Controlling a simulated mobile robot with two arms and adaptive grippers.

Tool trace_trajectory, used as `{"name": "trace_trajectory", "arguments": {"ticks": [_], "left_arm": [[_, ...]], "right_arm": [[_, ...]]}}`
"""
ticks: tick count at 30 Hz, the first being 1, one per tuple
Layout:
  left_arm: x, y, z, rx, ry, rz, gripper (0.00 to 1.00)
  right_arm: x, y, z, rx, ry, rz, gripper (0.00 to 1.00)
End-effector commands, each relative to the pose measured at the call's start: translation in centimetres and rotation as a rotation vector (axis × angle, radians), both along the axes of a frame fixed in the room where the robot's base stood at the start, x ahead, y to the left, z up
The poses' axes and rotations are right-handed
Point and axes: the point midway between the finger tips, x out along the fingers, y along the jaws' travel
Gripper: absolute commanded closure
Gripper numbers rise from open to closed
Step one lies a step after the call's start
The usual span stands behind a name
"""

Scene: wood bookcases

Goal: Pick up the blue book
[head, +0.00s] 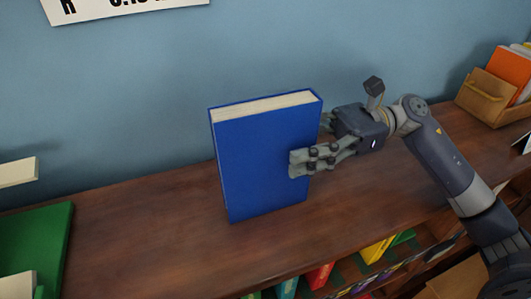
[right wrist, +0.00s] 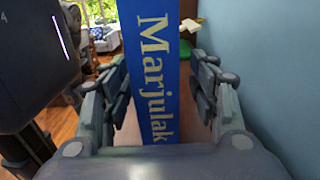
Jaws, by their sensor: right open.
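The blue book (head: 262,160) stands upright on the wooden bookcase top, with its pale page edges facing up. My right gripper (head: 308,143) comes in from the right with its fingers around the book's right edge, one in front of the cover and one behind. In the right wrist view, the book's blue spine (right wrist: 155,75), lettered "Marjulak", stands between the two open fingers of the right gripper (right wrist: 160,85). Gaps show between the spine and both fingers there. My left gripper is not in view.
The wooden top (head: 140,245) is clear on both sides of the book. A green book (head: 38,240) lies at the left. A wooden holder (head: 487,97) with an orange item stands at the back right. Colourful books (head: 376,249) sit on a lower shelf. A blue wall (head: 130,100) is behind.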

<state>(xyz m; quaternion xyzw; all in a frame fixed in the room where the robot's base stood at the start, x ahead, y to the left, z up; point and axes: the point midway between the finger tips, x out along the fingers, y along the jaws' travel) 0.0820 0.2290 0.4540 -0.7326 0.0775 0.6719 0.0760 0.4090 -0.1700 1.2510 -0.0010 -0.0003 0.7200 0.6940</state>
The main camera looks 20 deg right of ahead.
Motion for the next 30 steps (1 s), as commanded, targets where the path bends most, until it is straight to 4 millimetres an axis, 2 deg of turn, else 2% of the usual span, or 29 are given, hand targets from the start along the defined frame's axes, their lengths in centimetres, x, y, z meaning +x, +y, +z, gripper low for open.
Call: {"name": "trace_trajectory", "arguments": {"ticks": [6, 12, 16, 23, 30], "left_arm": [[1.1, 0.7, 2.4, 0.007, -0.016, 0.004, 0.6], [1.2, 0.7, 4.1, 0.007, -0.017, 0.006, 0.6], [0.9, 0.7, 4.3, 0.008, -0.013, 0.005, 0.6], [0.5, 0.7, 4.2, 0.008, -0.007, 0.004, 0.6], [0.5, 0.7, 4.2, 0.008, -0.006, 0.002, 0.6]], "right_arm": [[-0.4, 2.0, 0.6, 0.002, 0.003, 0.002, 0.45], [-0.6, 4.3, 0.6, 0.002, 0.002, 0.002, 0.45], [-0.6, 5.0, 0.3, 0.001, 0.002, 0.0, 0.45], [-0.6, 5.1, 0.1, 0.001, 0.002, 0.0, 0.45], [-0.6, 5.1, 0.1, 0.0, 0.002, 0.0, 0.97]]}}
